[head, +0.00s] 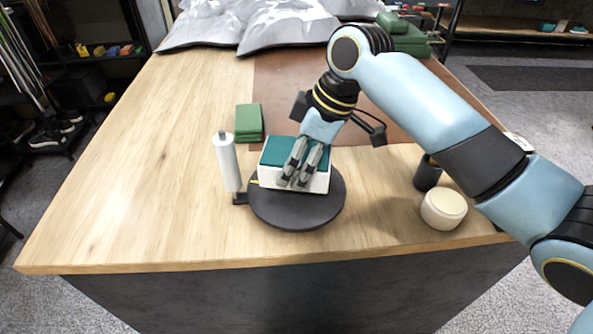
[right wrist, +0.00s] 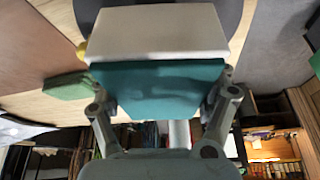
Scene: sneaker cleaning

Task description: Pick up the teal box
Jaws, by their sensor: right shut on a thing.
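The teal box (head: 275,150) has a teal top and white sides. It is at the black round turntable (head: 300,215) near the table's front edge; I cannot tell whether it rests on it or is slightly above. My right gripper (head: 293,180) comes down over the box from behind and is shut on it. In the right wrist view, the teal face and white side of the box (right wrist: 160,32) show, with the fingers of my right gripper (right wrist: 164,98) on either side of the teal part. My left gripper is not in view.
A white roller-like cylinder (head: 226,163) stands close left of the turntable. A green block (head: 249,120) lies behind it. A cream round jar (head: 443,209) and a dark cup (head: 427,174) stand to the right. The table's left side is clear.

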